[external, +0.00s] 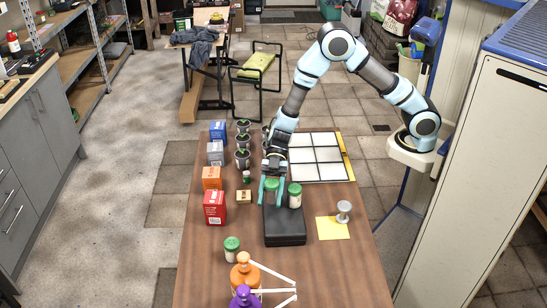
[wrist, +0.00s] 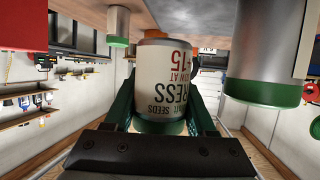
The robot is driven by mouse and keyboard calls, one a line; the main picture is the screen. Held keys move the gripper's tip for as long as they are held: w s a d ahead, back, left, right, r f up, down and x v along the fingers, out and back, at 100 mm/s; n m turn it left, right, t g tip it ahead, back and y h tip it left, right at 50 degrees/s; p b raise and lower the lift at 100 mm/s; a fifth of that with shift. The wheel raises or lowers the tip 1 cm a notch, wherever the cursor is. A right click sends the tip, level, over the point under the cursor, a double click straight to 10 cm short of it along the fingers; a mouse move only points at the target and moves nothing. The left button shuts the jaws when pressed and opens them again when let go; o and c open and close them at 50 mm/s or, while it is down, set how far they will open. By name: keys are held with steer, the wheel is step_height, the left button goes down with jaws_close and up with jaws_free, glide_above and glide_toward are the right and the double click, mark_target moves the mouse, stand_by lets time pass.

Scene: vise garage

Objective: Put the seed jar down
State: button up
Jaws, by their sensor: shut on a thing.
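My gripper (external: 272,197) is shut on a seed jar with a green lid (external: 271,184), held near the back left of a black case (external: 285,228). In the wrist view the held jar (wrist: 165,85) sits between the green fingers, its white label reading "RESS" and "SEEDS" upside down. Whether its base touches anything is hard to tell. A second green-lidded jar (external: 295,196) stands just right of it, large at the right of the wrist view (wrist: 265,50). A third jar (external: 232,247) stands on the table at the front left.
Red (external: 214,207), orange (external: 211,178), grey and blue boxes line the table's left side, beside potted seedlings (external: 242,158). A white grid tray (external: 318,157) lies at the back right. A yellow sheet (external: 332,228) and a grey spool (external: 343,211) are at right.

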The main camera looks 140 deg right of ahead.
mark_target(270, 202)
steer(key=shift+f, duration=1.7)
steer(key=shift+f, duration=0.1)
steer(key=shift+f, duration=0.1)
steer(key=o, duration=1.1)
steer(key=shift+r, duration=0.2)
steer(key=b+v, duration=0.1)
steer(key=v, duration=1.1)
steer(key=shift+b, duration=0.4)
steer(key=shift+w, duration=0.1)
